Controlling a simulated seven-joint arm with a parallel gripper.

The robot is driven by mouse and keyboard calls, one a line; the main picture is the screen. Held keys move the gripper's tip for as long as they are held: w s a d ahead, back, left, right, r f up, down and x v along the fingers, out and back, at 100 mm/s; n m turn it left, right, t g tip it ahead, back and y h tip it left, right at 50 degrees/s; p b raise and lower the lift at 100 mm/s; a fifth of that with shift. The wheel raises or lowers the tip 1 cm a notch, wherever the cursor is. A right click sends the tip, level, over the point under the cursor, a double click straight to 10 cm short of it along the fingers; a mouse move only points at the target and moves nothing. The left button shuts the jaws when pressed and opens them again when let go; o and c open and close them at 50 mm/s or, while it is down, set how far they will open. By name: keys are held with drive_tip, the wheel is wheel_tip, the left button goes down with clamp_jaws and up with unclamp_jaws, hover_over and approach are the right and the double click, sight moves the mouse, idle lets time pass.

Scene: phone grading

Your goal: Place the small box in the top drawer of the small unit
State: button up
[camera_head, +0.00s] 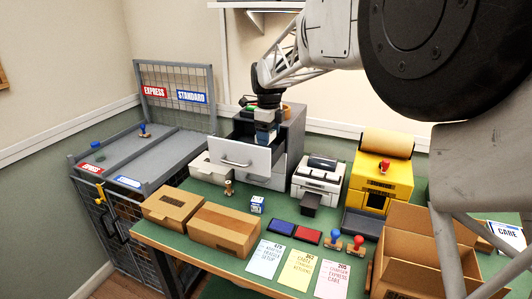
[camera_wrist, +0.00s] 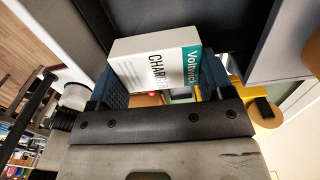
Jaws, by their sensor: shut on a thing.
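My gripper (camera_head: 266,133) is shut on the small box (camera_wrist: 158,62), a white carton with a teal band that reads "Voltwick" and "CHARG". In the wrist view it sits between the two blue finger pads. In the head view the box is hard to make out. The small unit (camera_head: 292,128) is grey and stands at the back of the green table. Its top drawer (camera_head: 240,158) is pulled open, with a pale front and handle. My gripper is over or inside the open drawer, behind its front; the exact depth is unclear. The drawer floor is mostly hidden.
A small blue-and-white box (camera_head: 257,204) and a wooden stamp (camera_head: 229,187) stand on the table in front of the drawer. A printer (camera_head: 318,177) and a yellow machine (camera_head: 380,180) are to the right. Cardboard boxes (camera_head: 225,228) lie at the front left.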

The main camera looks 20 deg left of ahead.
drive_tip(key=shift+f, duration=1.65)
drive_tip(key=shift+f, duration=1.85)
drive_tip(key=shift+f, duration=0.1)
drive_tip(key=o, duration=1)
wheel_tip(320, 180, up, 12)
drive_tip(key=shift+r, duration=0.1)
drive_tip(key=shift+d, duration=0.1)
